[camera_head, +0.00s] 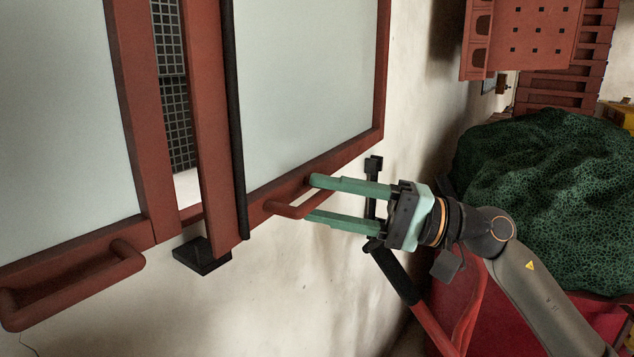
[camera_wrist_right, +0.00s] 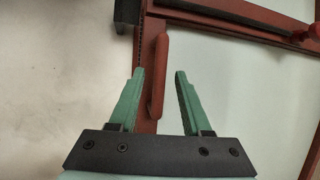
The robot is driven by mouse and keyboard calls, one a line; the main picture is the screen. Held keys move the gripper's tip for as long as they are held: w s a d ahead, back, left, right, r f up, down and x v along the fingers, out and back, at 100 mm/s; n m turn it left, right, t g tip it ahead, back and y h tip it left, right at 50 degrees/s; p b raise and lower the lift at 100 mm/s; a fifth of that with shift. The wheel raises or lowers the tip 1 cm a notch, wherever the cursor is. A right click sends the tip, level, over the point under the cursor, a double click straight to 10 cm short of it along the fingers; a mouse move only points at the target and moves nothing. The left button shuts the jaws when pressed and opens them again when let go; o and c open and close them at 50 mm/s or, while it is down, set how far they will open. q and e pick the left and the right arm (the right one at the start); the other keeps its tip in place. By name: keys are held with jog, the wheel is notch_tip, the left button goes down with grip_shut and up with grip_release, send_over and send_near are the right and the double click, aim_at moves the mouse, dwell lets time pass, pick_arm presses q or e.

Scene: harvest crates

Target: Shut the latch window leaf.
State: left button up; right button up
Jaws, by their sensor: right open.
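The window has two red-framed leaves with pale panes. The right leaf (camera_head: 352,146) carries a red bar handle (camera_head: 290,210) on its lower rail; I cannot tell which leaf is the latch one. A gap with a dark grid (camera_head: 175,100) behind it separates this leaf from the left leaf (camera_head: 138,120). My right gripper (camera_head: 312,198) is open, its green fingers at the right leaf's handle. In the right wrist view, the handle (camera_wrist_right: 159,90) shows between the two spread fingers; contact is not clear. My left gripper is not in view.
A black bar (camera_head: 232,110) runs along the right leaf's edge. A black block (camera_head: 203,256) sits below the gap. The left leaf has its own red handle (camera_head: 75,285). A dark green netted heap (camera_head: 560,200) and red crates (camera_head: 525,40) stand at the right.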

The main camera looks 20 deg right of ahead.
jog(key=shift+x, duration=0.8)
grip_shut()
dwell(1.0)
